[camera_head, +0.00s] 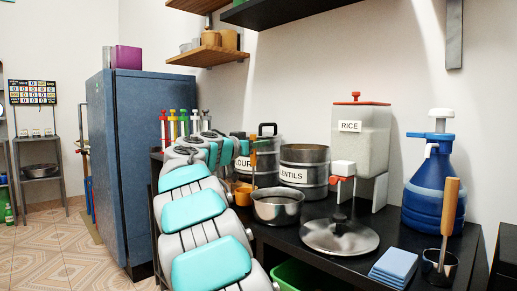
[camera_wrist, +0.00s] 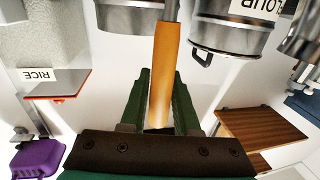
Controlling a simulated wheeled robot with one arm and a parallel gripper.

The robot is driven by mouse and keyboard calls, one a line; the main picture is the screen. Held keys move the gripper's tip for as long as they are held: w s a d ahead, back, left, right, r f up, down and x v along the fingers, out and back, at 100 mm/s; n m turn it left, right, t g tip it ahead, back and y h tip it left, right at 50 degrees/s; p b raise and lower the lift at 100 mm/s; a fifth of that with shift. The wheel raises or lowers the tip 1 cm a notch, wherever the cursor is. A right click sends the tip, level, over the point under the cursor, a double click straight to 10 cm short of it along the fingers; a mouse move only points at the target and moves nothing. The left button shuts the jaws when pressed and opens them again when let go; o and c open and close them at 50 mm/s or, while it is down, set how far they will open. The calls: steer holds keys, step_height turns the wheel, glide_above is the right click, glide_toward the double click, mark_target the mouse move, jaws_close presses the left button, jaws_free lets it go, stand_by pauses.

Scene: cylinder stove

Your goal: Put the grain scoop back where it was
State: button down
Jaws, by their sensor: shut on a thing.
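My gripper (camera_head: 254,147) is shut on an orange-brown wooden handle with a grey metal shaft, which I take to be the grain scoop. In the wrist view the handle (camera_wrist: 166,65) stands between my dark green fingers (camera_wrist: 160,108), with the shaft leaving the top edge of the picture. The scoop's far end is out of the wrist view and hard to make out in the head view. In the head view my gripper is in front of the flour and lentils containers, above the steel pot (camera_head: 277,208). My arm hides part of the counter.
A lentils container (camera_head: 304,172), flour container (camera_head: 268,147), rice dispenser (camera_head: 361,150) and blue jug (camera_head: 433,190) line the back. In front are a lid (camera_head: 340,238), blue cloths (camera_head: 394,265) and a cup (camera_head: 440,266) with a wooden-handled tool (camera_head: 450,205). An orange cup (camera_head: 243,194) is beside the pot.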

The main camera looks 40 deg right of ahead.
steer(key=shift+f, duration=0.5)
steer(key=shift+f+b, duration=0.2)
steer(key=shift+b, duration=0.15)
steer(key=c, duration=0.6)
jaws_free()
steer(key=shift+c, duration=0.2)
steer(key=shift+r+p, duration=0.2)
steer(key=shift+p, duration=0.1)
steer(key=v, duration=1.2)
